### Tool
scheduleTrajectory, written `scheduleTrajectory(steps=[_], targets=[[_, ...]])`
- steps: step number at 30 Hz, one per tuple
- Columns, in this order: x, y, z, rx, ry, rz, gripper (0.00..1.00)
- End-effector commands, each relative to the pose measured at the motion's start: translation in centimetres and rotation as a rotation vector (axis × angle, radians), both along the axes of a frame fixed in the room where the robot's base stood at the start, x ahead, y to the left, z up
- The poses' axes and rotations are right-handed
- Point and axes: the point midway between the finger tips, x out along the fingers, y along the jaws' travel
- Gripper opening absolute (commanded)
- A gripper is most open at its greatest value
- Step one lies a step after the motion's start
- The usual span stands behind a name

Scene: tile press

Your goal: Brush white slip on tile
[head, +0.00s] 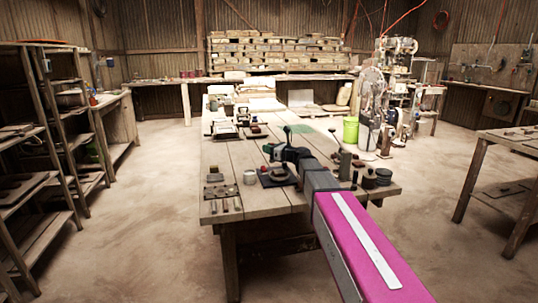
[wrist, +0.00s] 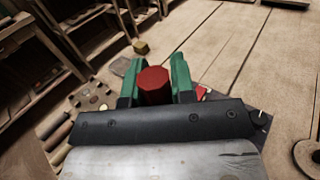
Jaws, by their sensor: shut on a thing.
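My gripper (head: 270,150) is over the near part of the long wooden table in the head view. In the wrist view its green fingers (wrist: 154,80) are shut on a red, flat-faced piece (wrist: 154,86); I cannot tell whether it is the brush. A dark upright piece (head: 287,131) shows at the gripper in the head view. Below the gripper a dark slab (head: 266,183) lies on the table with a brownish piece (head: 279,174) on it, perhaps the tile. A small pale cup (head: 249,177) stands to its left; its contents are unclear.
The wooden table (head: 226,160) also holds a tray of small pieces (head: 216,192) at the left, dark round pots (head: 369,177) at the right and stacked boards at the far end. Shelves (head: 40,150) stand left. A lime bucket (head: 351,130) stands beyond the table.

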Motion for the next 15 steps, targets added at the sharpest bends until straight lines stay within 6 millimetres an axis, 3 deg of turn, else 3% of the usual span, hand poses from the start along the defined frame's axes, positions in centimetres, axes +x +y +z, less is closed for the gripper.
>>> scheduleTrajectory(steps=[9,15], targets=[[-0.2,0.0,2.8,0.000,-0.001,-0.001,0.00],[-0.2,0.0,3.1,0.001,0.001,-0.002,0.00]])
